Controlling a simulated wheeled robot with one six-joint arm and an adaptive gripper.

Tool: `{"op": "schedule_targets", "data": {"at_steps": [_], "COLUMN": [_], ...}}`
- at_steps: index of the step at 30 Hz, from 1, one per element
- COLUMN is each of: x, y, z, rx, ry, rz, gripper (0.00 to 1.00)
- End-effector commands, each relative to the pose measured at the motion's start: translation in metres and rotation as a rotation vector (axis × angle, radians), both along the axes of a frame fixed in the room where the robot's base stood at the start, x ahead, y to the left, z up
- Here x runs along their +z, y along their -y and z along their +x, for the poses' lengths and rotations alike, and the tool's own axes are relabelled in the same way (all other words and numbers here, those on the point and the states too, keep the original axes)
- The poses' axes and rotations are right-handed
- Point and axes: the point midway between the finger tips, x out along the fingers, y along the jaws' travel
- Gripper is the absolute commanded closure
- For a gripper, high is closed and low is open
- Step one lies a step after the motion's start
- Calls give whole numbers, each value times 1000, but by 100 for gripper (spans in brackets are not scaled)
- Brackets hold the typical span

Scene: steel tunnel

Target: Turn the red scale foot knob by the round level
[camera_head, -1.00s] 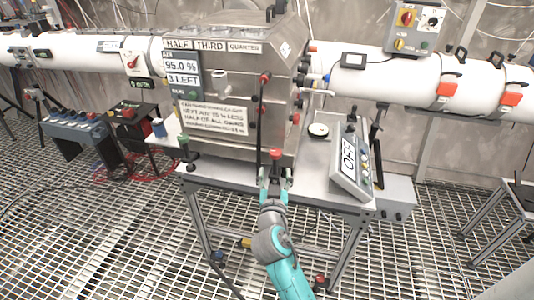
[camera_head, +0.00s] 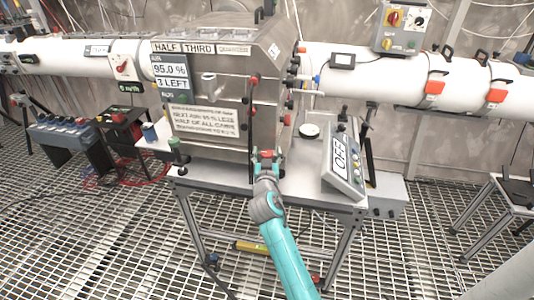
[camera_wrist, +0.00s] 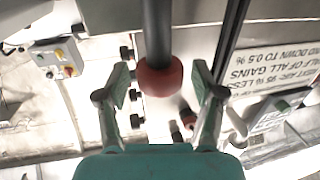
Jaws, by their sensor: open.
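The red knob (camera_head: 266,154) sits on top of a dark post at the front edge of the metal table. In the wrist view the red knob (camera_wrist: 160,77) and its post lie between my two fingers. My gripper (camera_head: 267,160) is open around the knob, and the wrist view shows its fingers (camera_wrist: 160,88) apart with a gap on each side. A small round white-faced piece (camera_head: 309,130), which looks like the round level, lies on the tabletop right of the knob. The fingers partly hide the knob in the head view.
The steel cabinet (camera_head: 205,85) with signs stands just behind, with a dark upright bar (camera_head: 250,125) left of my gripper. The slanted OFF panel (camera_head: 342,160) stands to the right. The grating floor in front is open.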

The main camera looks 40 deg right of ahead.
Motion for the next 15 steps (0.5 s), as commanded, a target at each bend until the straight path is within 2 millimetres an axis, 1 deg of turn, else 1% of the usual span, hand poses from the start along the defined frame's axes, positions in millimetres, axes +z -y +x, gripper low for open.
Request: {"op": "schedule_targets", "data": {"at_steps": [5,6,8,9,11,12,15], "x": [0,0,0,0,0,0,0], "y": [0,0,0,0,0,0,0], "z": [0,0,0,0,0,0,0], "rx": [0,0,0,0,0,0,0], "ry": [0,0,0,1,1,1,1], "rz": [0,0,0,-1,-1,-1,-1], "gripper": [32,42,57,67,82,92,93]}}
